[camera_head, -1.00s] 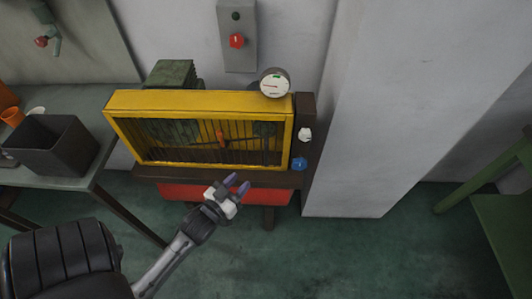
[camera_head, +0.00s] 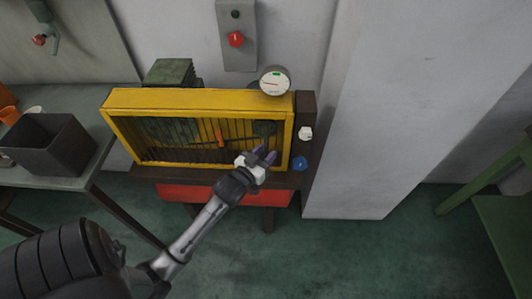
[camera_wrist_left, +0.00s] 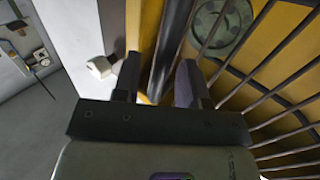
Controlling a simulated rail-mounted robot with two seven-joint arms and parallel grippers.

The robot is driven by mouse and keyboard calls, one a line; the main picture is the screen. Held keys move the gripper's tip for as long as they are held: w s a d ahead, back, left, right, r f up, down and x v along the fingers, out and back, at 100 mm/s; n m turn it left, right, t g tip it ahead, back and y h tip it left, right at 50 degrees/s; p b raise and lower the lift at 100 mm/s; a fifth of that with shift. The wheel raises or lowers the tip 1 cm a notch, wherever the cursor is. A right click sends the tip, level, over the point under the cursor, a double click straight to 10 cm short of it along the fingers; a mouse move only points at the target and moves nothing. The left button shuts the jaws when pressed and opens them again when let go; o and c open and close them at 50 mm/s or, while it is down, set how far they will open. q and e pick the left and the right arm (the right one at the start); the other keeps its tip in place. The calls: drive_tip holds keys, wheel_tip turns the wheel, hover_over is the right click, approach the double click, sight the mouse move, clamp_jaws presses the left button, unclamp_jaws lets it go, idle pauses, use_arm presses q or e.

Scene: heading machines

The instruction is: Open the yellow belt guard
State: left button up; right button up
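The yellow belt guard (camera_head: 200,100) is a barred frame on the front of the machine, and it looks closed. In the head view my gripper hides most of this bar. My left gripper (camera_head: 264,156) is at the guard's lower right, and its fingers also show in the left wrist view (camera_wrist_left: 157,85). They are apart, one on each side of the bar. I cannot tell whether they touch it. My right gripper is not in view.
A white knob (camera_head: 306,133) and a blue knob (camera_head: 300,164) sit just right of the guard. A round gauge (camera_head: 275,81) stands above its right corner. A dark bin (camera_head: 48,143) is on the left table. A pale pillar (camera_head: 365,120) rises at the right.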

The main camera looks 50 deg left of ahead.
use_arm(q)
drive_tip(key=shift+w+a, duration=0.1)
drive_tip(key=shift+w, duration=0.1)
clamp_jaws()
idle(0.4)
